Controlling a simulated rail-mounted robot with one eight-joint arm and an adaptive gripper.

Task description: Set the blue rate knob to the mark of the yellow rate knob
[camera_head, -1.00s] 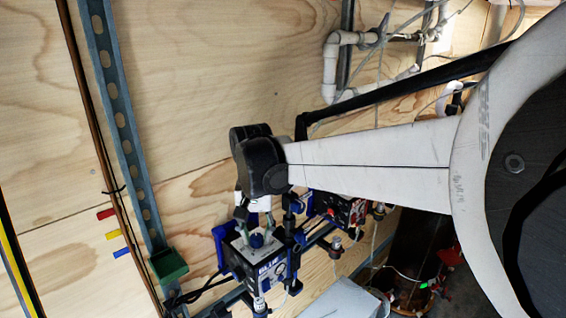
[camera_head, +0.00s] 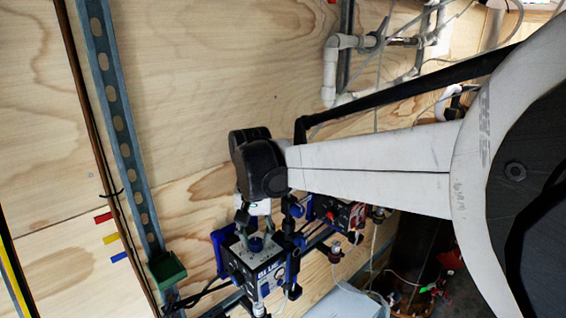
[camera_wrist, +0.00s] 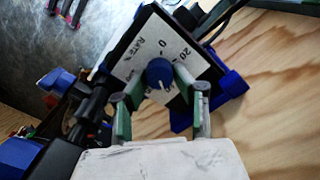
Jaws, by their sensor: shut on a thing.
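The blue rate knob (camera_wrist: 159,73) is a round dark blue cap with a white pointer line, on the white top plate (camera_wrist: 146,40) of the blue pump box (camera_head: 268,272). The plate reads "RATE %", with 0 and 20 visible. In the wrist view the pointer line points towards the lower right of the picture. My gripper (camera_wrist: 155,88) has its green-padded fingers on either side of the knob and is shut on it. The head view also shows my gripper (camera_head: 256,236) reaching down onto the knob. The yellow rate knob cannot be made out in either view.
A second box with a red and black face (camera_head: 346,213) stands to the right, partly behind my arm. Red, yellow and blue tags (camera_head: 110,238) lie on the wooden wall at left, near a slotted metal rail (camera_head: 118,120). Hoses and tubes hang at right.

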